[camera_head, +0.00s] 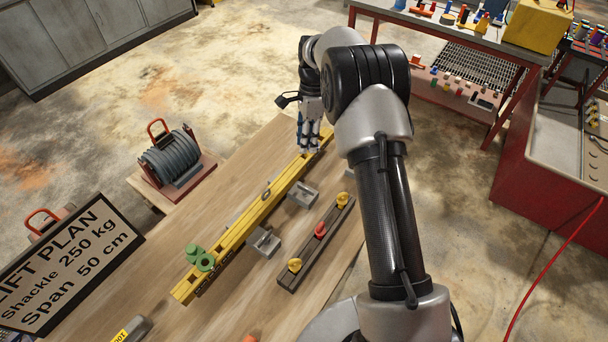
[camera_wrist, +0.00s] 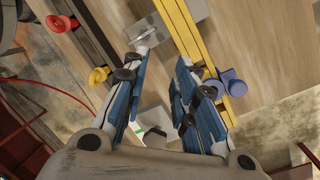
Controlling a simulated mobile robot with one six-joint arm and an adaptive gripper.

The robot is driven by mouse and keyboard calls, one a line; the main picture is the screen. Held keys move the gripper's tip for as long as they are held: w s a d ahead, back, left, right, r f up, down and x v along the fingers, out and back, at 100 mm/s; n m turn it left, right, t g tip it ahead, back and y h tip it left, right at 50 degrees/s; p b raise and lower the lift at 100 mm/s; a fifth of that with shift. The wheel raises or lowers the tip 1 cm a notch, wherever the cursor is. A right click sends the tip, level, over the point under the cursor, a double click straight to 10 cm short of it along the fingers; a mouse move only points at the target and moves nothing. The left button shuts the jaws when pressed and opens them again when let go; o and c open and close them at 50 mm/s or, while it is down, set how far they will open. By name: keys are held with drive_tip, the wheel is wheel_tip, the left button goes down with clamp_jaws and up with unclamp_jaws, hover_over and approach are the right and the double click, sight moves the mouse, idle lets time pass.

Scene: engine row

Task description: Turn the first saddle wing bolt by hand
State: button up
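A yellow beam (camera_head: 243,228) lies lengthwise on the wooden bench. A green two-lobed fitting (camera_head: 200,258), perhaps a saddle with its wing bolt, sits at its near end. A blue fitting (camera_wrist: 229,84) sits at the beam's side in the wrist view, partly behind my right finger; I cannot tell whether it is a wing bolt. My gripper (camera_head: 311,147) is over the beam's far end. In the wrist view my gripper (camera_wrist: 164,60) has its blue fingers apart, with nothing held between them. The right finger is close to the blue fitting; contact is unclear.
Grey blocks (camera_head: 263,243) lie beside the beam. A dark rail (camera_head: 306,254) with yellow and red knobs lies to their right. A lift plan sign (camera_head: 68,262) stands at left and a cable reel (camera_head: 172,160) behind it. Bare bench shows left of the beam.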

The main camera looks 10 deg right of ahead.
sight(304, 187)
drive_tip(key=s+a+r+m+t+h+p, duration=0.1)
drive_tip(key=s+a+r+m+t+p, duration=0.1)
drive_tip(key=s+r+m+p, duration=0.5)
drive_tip(key=f+b, duration=0.1)
drive_tip(key=f, duration=0.5)
drive_tip(key=w+f+m+b, duration=0.1)
drive_tip(key=f, duration=0.6)
drive_tip(key=f+m+b, duration=0.1)
drive_tip(key=f, duration=0.6)
drive_tip(key=shift+w+a+f+b, duration=0.2)
drive_tip(key=shift+w+b, duration=0.15)
drive_tip(key=shift+c, duration=0.5)
clamp_jaws()
